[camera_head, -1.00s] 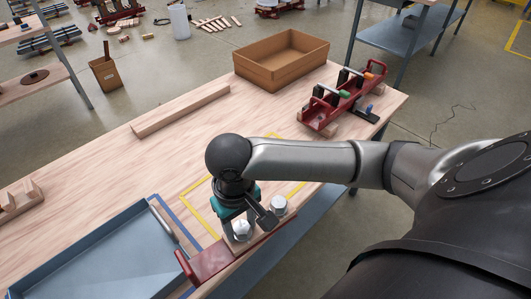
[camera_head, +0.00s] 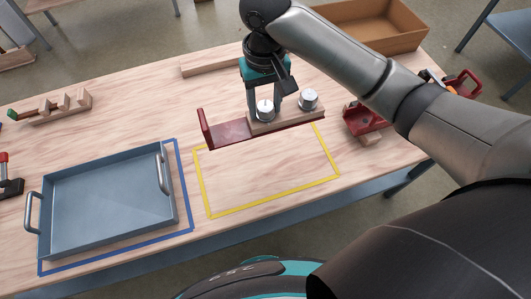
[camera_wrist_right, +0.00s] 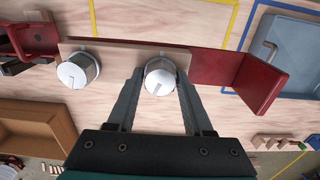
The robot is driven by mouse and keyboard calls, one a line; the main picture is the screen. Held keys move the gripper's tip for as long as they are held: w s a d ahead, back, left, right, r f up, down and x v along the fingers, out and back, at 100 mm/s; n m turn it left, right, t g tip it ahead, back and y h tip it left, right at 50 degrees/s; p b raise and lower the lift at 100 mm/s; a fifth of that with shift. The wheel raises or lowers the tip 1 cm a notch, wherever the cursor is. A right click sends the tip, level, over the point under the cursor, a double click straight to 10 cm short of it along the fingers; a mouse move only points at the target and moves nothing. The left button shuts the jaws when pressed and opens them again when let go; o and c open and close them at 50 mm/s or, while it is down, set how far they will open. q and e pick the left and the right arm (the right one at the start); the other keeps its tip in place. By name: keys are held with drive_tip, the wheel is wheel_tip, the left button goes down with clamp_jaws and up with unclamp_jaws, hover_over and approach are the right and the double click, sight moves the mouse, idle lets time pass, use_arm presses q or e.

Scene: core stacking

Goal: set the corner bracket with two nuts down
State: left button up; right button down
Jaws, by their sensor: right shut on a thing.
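The corner bracket (camera_head: 232,131) is a red L-shaped piece with an upright end plate at its left. A wooden strip (camera_head: 288,121) runs along it, with two silver nuts on top, the left nut (camera_head: 265,110) and the right nut (camera_head: 308,99). My right gripper (camera_head: 266,97) points down with its fingers around the left nut; in the wrist view my right gripper (camera_wrist_right: 160,82) has one finger on each side of it. The bracket appears at the far side of a yellow outline (camera_head: 270,203). Whether it touches the table is unclear. My left gripper is out of view.
A blue-grey tray (camera_head: 48,238) with handles stands inside a blue outline on the left. The yellow-outlined area is clear. A red fixture (camera_head: 362,120) is partly hidden behind my right arm. A wooden bar (camera_head: 212,63) and a brown box (camera_head: 405,42) lie at the back.

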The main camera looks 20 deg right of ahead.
drive_tip(key=shift+w+a+f, duration=0.1)
drive_tip(key=shift+w+a, duration=0.05)
drive_tip(key=shift+a, duration=0.05)
drive_tip(key=shift+f+b, duration=2.65)
drive_tip(key=shift+f, duration=7)
drive_tip(key=shift+c, duration=1.5)
unclamp_jaws()
drive_tip(key=shift+f, duration=0.1)
wheel_tip(320, 180, up, 12)
drive_tip(key=p, duration=0.3)
